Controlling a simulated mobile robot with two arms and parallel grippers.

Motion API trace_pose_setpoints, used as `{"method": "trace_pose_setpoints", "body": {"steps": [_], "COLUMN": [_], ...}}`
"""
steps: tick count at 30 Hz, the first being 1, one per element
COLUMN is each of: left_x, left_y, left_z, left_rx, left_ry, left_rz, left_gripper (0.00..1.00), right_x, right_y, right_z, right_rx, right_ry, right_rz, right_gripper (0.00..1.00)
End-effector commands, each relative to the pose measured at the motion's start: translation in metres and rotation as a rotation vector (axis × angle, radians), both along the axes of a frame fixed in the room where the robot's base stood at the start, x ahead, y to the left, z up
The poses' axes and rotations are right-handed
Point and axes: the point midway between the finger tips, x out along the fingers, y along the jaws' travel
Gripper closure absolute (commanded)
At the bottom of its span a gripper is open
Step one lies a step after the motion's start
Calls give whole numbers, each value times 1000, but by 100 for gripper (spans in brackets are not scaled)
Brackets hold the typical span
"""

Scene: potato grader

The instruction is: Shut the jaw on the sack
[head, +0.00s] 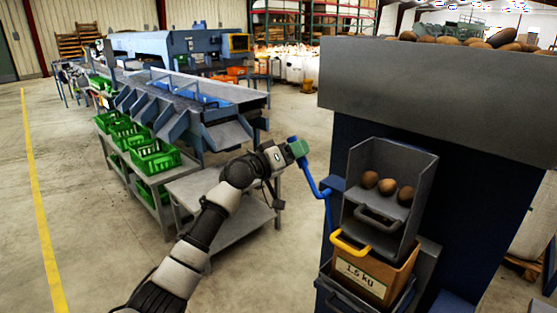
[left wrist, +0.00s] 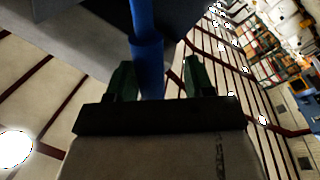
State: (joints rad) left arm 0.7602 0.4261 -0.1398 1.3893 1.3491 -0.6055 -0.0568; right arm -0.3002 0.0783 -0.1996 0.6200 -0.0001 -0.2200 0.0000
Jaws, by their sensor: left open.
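The brown sack (head: 368,279), labelled 1.5 kg, is below a grey chute (head: 408,172) on the dark blue machine. A yellow bar (head: 350,246) lies at the sack's upper left edge; I cannot tell whether it is part of the jaw. A blue lever (head: 311,176) rises left of the chute. My left gripper (head: 297,148) is at the lever's upper end. In the left wrist view the lever (left wrist: 147,65) stands between the open green fingers of my gripper (left wrist: 160,82), nearer the left finger. My right gripper is not in view.
Three potatoes (head: 387,186) lie in the chute. More potatoes (head: 480,40) show above the grey hopper wall (head: 440,90). A low grey table (head: 222,212) stands behind my left arm, and a conveyor with green crates (head: 155,157) is at the left. The concrete floor at the far left is clear.

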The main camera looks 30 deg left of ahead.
Motion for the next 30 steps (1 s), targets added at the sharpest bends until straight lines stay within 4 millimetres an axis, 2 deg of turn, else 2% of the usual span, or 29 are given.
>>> {"method": "trace_pose_setpoints", "body": {"steps": [6,13,18,30], "left_x": [-40,-70,-78,-78], "left_y": [23,40,44,44], "left_z": [-9,-11,-10,-9], "left_rx": [3,1,-1,-1], "left_ry": [0,1,1,0], "left_rz": [3,3,1,1], "left_gripper": [47,47,47,47], "right_x": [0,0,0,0], "right_y": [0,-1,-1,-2], "right_z": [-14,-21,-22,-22], "right_rx": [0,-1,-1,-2], "right_ry": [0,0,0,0], "right_rz": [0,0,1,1], "right_gripper": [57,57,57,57]}}
